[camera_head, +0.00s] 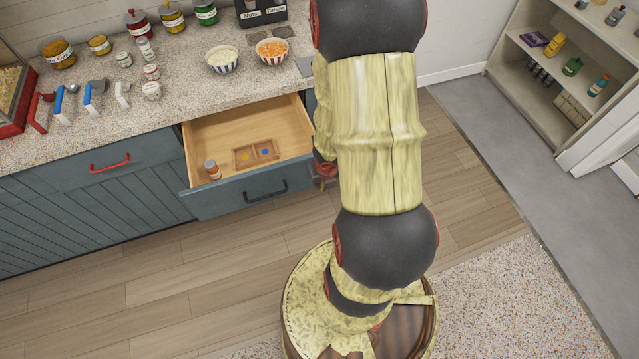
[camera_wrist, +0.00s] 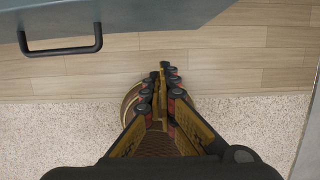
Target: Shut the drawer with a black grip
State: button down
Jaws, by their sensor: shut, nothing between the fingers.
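The drawer (camera_head: 225,205) with a black grip (camera_head: 265,190) stands pulled out from the blue-grey cabinet under the counter. Its wooden inside shows. The drawer front (camera_wrist: 140,14) and the black grip (camera_wrist: 62,49) also show at the top left of the wrist view. My gripper (camera_wrist: 162,72) is shut and empty, apart from the drawer, below and right of the grip in the wrist view. In the head view my arm hides most of the gripper, just right of the drawer.
The drawer holds a small bottle (camera_head: 212,170) and a wooden tray (camera_head: 242,158). A closed drawer with a red grip (camera_head: 110,163) is to its left. Jars, scoops and bowls crowd the counter (camera_head: 180,90). The wooden floor (camera_head: 150,290) before the cabinet is clear. Shelves (camera_head: 530,70) stand at right.

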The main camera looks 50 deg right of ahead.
jog(key=w+d+f+b, duration=0.3)
jog(key=w+f, duration=0.2)
jog(key=f, duration=0.1)
jog(key=shift+f, duration=0.35)
dwell(0.5)
